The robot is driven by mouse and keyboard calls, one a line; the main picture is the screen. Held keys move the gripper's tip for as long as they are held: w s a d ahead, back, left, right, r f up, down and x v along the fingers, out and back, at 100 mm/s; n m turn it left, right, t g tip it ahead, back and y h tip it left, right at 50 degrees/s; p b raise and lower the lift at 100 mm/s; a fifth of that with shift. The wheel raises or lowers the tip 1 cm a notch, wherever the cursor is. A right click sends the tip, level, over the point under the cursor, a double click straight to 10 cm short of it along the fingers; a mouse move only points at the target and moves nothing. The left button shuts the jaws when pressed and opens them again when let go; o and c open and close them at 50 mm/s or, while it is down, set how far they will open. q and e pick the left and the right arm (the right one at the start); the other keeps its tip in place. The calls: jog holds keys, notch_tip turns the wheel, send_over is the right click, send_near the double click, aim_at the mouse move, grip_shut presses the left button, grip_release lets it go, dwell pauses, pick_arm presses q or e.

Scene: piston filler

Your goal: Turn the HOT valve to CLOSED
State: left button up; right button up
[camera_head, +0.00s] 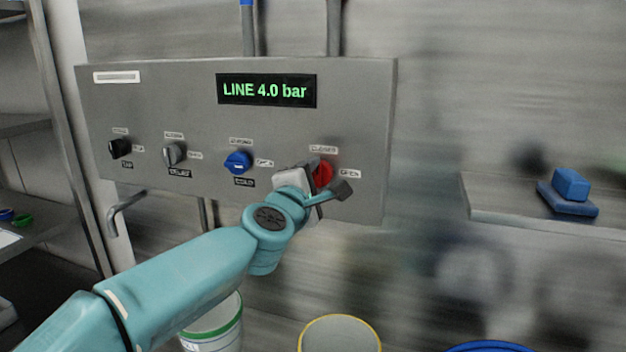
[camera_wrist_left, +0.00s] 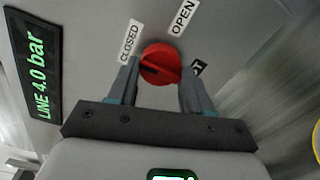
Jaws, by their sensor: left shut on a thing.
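The HOT valve is a red round knob (camera_head: 323,172) at the right end of the grey panel's row of knobs. In the left wrist view the red knob (camera_wrist_left: 160,58) sits between the two fingers, with the CLOSED label (camera_wrist_left: 129,41) beside it on the left and the OPEN label (camera_wrist_left: 183,17) above it to the right. A dark ridge line crosses the knob, but I cannot tell which end is its pointer. My left gripper (camera_wrist_left: 160,72) is shut on the knob. In the head view, my left gripper (camera_head: 312,178) partly covers it. The HOT label is mostly hidden behind a finger.
The panel (camera_head: 190,90) shows LINE 4.0 bar on its display (camera_head: 267,90). A blue knob (camera_head: 238,162), a grey knob (camera_head: 174,153) and a black knob (camera_head: 119,147) stand to the left. A shelf (camera_head: 500,206) is at right; buckets (camera_head: 340,335) stand below.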

pick_arm(q)
jog(key=shift+r, duration=0.25)
jog(key=o, duration=1)
jog(key=shift+d, duration=0.1)
jog(key=shift+o, duration=0.2)
jog(key=shift+f, duration=0.15)
jog(key=shift+s, duration=0.1)
jog(key=shift+s+f, duration=0.1)
jog(key=shift+s, duration=0.2)
jog(key=b+v, duration=0.2)
jog(key=v, duration=1.3)
jog(key=shift+s+a, duration=0.2)
jog(key=shift+a, duration=0.05)
